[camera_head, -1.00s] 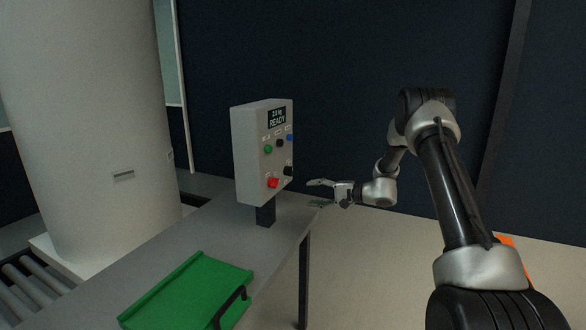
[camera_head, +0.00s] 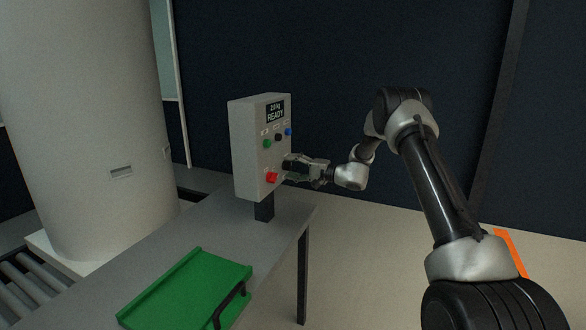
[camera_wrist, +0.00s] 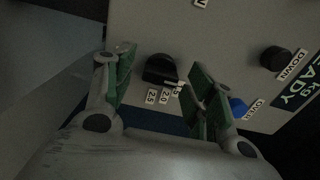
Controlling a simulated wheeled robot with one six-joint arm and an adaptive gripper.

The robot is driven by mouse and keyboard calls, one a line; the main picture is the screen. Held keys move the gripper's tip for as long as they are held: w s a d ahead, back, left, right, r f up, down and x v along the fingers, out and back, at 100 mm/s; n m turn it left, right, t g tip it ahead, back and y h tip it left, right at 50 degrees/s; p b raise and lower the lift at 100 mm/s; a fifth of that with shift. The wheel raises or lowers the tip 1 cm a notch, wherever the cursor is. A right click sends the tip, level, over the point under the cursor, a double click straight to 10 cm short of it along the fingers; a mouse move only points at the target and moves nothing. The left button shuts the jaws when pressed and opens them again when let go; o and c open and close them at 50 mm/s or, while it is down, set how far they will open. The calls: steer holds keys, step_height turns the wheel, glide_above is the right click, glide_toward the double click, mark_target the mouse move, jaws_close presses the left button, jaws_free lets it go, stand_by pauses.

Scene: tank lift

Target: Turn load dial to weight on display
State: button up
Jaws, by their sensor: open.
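The grey control box (camera_head: 247,150) stands on a post on the table. Its display (camera_head: 275,111) appears to read 2.0 kg, READY; part of it shows at the right edge in the wrist view (camera_wrist: 299,88). The black load dial (camera_wrist: 160,70) has labels 2.5, 2.0 and a partly hidden one beside it. A white mark on the dial's edge points near the partly hidden label, right of 2.0. My gripper (camera_head: 288,168) is open at the panel's lower right and hides the dial in the head view. In the wrist view my gripper's fingers (camera_wrist: 162,66) lie either side of the dial, apparently not touching it.
A red button (camera_head: 271,177) sits just left of my fingers. Green (camera_head: 267,144), black (camera_head: 278,138) and blue (camera_head: 288,132) buttons are above. A green tray (camera_head: 190,290) with a black handle lies on the table (camera_head: 225,233). Right of the table is open floor.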

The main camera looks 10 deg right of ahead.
steer(key=c, duration=1)
steer(key=shift+m, duration=0.3)
steer(key=m, duration=1.1)
steer(key=shift+f, duration=0.1)
steer(key=o, duration=1)
